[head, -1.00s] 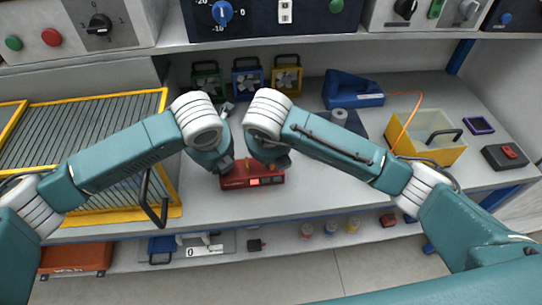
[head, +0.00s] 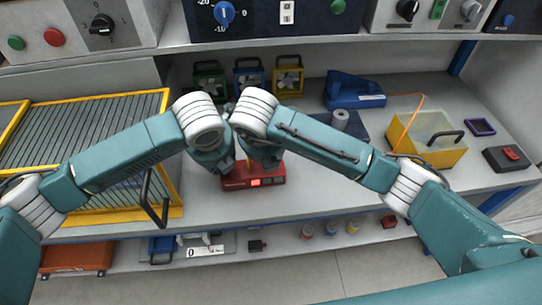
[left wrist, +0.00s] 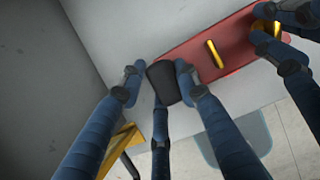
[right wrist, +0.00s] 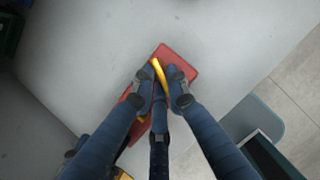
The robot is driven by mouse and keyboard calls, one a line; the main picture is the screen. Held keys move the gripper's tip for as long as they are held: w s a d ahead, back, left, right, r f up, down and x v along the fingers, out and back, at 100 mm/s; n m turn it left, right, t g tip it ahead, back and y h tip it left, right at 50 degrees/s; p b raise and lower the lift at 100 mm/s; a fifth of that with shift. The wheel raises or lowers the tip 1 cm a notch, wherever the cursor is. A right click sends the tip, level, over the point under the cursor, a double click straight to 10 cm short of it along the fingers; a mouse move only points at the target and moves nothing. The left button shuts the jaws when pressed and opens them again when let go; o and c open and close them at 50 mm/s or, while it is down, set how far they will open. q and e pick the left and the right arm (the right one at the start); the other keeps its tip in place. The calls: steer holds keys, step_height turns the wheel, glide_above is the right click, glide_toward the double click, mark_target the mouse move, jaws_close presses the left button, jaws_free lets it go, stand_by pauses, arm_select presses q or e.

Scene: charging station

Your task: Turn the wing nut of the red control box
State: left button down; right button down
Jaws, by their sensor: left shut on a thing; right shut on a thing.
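The red control box (head: 258,181) lies on the workbench below both grippers. Two yellow bar-like pieces stand on its top: one (left wrist: 213,53) is free, and the other, the wing nut (right wrist: 160,75), is between my right gripper's fingers. My right gripper (right wrist: 162,80) is shut on that wing nut from above. My left gripper (left wrist: 160,82) is shut at the box's left end. A dark piece hides exactly what its fingers touch there. In the head view, my left gripper (head: 222,167) and right gripper (head: 264,160) are close together and partly hide the box.
A yellow wire rack (head: 100,211) stands left on the bench. Several small boxes with handles, including a blue one (head: 249,83), stand behind. A blue tool (head: 352,91) and a yellow bin (head: 440,155) are at right.

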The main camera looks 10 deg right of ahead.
steer(key=c, duration=1.7)
jaws_free()
steer(key=shift+r, duration=0.1)
steer(key=v, duration=1.2)
